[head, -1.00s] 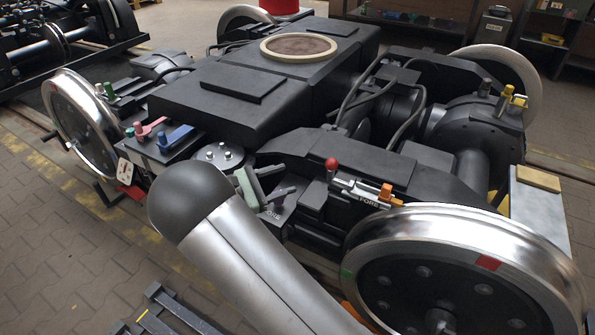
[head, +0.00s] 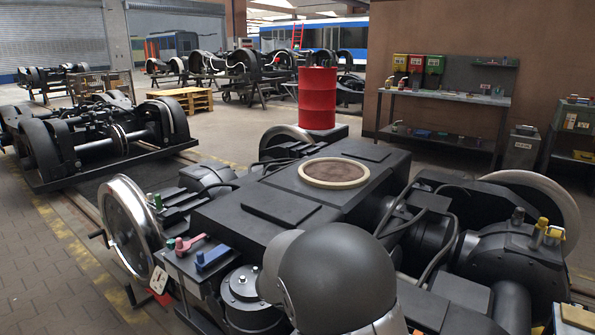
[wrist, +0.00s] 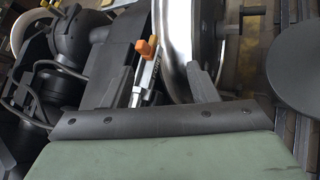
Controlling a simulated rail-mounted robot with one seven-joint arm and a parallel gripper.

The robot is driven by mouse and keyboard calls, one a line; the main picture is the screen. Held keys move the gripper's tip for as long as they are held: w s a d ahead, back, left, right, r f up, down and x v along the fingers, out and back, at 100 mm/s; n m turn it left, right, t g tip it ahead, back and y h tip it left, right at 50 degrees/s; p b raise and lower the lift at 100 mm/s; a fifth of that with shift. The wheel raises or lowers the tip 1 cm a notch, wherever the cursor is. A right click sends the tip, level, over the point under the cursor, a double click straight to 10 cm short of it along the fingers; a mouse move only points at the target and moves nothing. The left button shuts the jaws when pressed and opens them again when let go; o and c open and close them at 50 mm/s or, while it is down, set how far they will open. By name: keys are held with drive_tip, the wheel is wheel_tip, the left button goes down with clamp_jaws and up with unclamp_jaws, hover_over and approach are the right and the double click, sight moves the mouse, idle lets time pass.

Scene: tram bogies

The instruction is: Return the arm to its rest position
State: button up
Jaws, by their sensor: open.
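My gripper (wrist: 158,78) shows in the wrist view as a dark bar with bolts and two grey fingers standing apart. It is open, with nothing held between the fingers. An orange-handled metal part (wrist: 146,62) shows beyond the gap, beside a shiny wheel (wrist: 173,35) of the bogie. In the head view, my arm's rounded dark joint (head: 335,280) fills the lower middle, over the near side of the bogie (head: 280,205). The gripper itself is out of the head view.
Pink (head: 189,243) and blue (head: 212,257) handled parts lie on the bogie's left end. A red drum (head: 317,98) stands behind it. A second bogie (head: 95,140) is at the left, and a workbench (head: 445,95) is at the back right. The paved floor at the left is clear.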

drive_tip(key=s+r+m+t+y+p, duration=0.1)
drive_tip(key=s+r+m+y+p, duration=1)
drive_tip(key=s+r+p, duration=0.4)
drive_tip(key=s+r+y, duration=0.1)
drive_tip(key=s+r, duration=0.4)
drive_tip(key=shift+s+d+r+m+p, duration=0.15)
drive_tip(key=shift+d+r+m+p, duration=0.15)
drive_tip(key=shift+d+r+p, duration=0.1)
